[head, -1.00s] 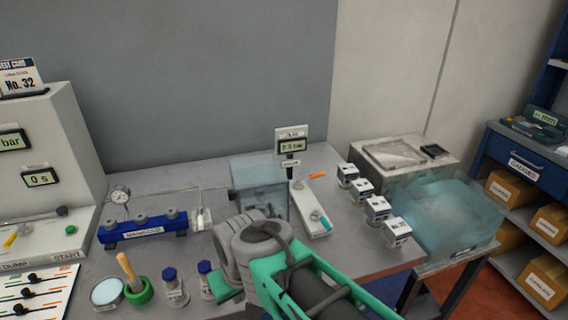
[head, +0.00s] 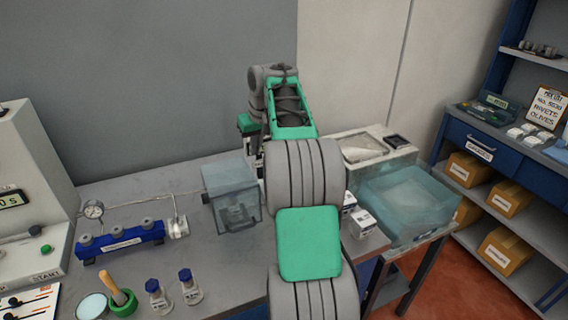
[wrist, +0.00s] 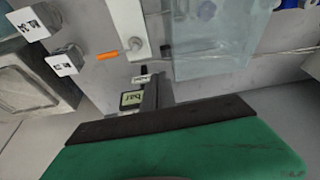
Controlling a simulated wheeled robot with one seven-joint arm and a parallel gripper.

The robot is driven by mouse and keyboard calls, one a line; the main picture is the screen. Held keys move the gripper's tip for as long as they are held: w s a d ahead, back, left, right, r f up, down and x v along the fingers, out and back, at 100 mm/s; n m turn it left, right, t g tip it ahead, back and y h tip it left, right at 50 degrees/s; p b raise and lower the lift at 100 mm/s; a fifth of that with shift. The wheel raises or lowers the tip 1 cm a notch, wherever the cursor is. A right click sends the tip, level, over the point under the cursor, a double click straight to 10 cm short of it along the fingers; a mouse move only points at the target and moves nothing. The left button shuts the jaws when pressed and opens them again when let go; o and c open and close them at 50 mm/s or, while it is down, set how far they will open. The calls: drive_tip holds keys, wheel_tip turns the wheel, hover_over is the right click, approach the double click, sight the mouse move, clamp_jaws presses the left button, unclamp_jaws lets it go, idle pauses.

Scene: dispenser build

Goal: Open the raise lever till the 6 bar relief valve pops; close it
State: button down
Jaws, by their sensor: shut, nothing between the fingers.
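In the wrist view, a lever with an orange handle (wrist: 107,55) sits at the end of a pale, narrow unit (wrist: 130,25). My gripper shows as a green body with a dark front edge (wrist: 165,122) along the bottom of the wrist view. It is shut and empty, apart from the lever. In the head view my arm hides the lever unit and the display. I cannot tell which part is the relief valve.
A clear box (head: 231,197) stands left of my arm. A blue manifold (head: 120,241) and a round gauge (head: 93,209) are farther left. White labelled blocks (head: 361,222) and a translucent bin (head: 410,207) are on the right. Blue-capped bottles (head: 188,287) stand at the front.

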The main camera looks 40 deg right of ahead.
drive_tip(key=d+f, duration=0.1)
drive_tip(key=d, duration=1)
drive_tip(key=shift+f+m+h, duration=0.3)
drive_tip(key=shift+f, duration=0.05)
drive_tip(key=shift+d, duration=0.1)
drive_tip(key=f, duration=1)
drive_tip(key=shift+s, duration=0.2)
drive_tip(key=shift+s+a+f+b, duration=0.1)
drive_tip(key=shift+a+b, duration=0.1)
drive_tip(key=shift+b, duration=0.2)
